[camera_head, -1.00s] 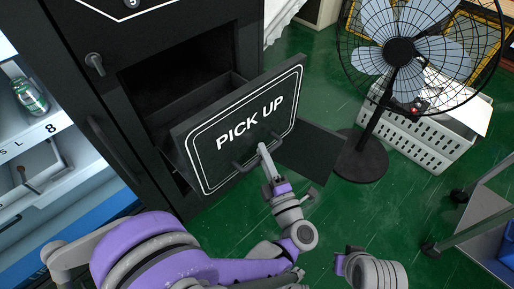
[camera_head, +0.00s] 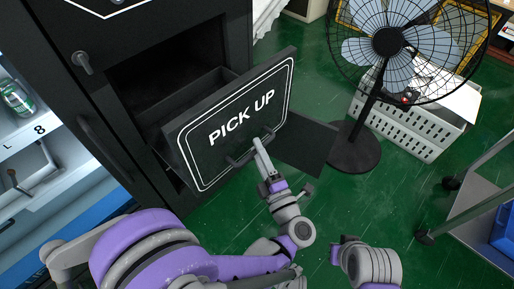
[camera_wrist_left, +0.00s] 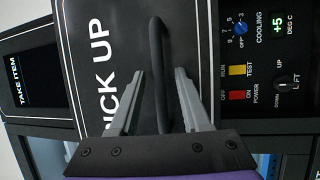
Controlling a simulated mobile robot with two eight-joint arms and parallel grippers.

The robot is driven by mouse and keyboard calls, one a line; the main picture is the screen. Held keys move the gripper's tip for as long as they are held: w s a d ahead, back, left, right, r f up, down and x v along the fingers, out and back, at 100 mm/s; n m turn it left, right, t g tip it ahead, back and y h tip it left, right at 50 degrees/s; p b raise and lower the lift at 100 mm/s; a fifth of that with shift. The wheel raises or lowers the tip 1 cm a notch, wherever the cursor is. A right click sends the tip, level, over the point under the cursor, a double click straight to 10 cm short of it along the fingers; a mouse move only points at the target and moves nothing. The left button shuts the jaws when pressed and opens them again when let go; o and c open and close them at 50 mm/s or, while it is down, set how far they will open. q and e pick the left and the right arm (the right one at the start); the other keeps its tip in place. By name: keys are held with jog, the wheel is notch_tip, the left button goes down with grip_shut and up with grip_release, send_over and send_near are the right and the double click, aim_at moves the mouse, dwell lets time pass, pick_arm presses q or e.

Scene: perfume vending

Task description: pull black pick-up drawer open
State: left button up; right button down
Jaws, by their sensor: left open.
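The black pick-up drawer (camera_head: 190,150), with a white-outlined "PICK UP" front, stands pulled out from the dark cabinet. Its inside shows partly behind the front. My left gripper (camera_head: 258,143) is at the drawer's handle (camera_head: 236,161), low on the front. In the left wrist view, the dark handle bar (camera_wrist_left: 158,50) passes between the two open grey fingers (camera_wrist_left: 160,95). I cannot tell whether either finger touches it. Part of my right gripper (camera_head: 342,250) shows at the bottom, away from the drawer; its jaws are not clear.
A fan (camera_head: 388,45) on a round base stands to the right, beside a white perforated crate (camera_head: 420,130). A cart (camera_head: 470,200) stands at the right edge. A dark flat panel (camera_head: 308,145) lies right of the drawer. Green floor is clear below it.

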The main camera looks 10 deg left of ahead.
pick_arm(q)
jog(key=v, duration=1)
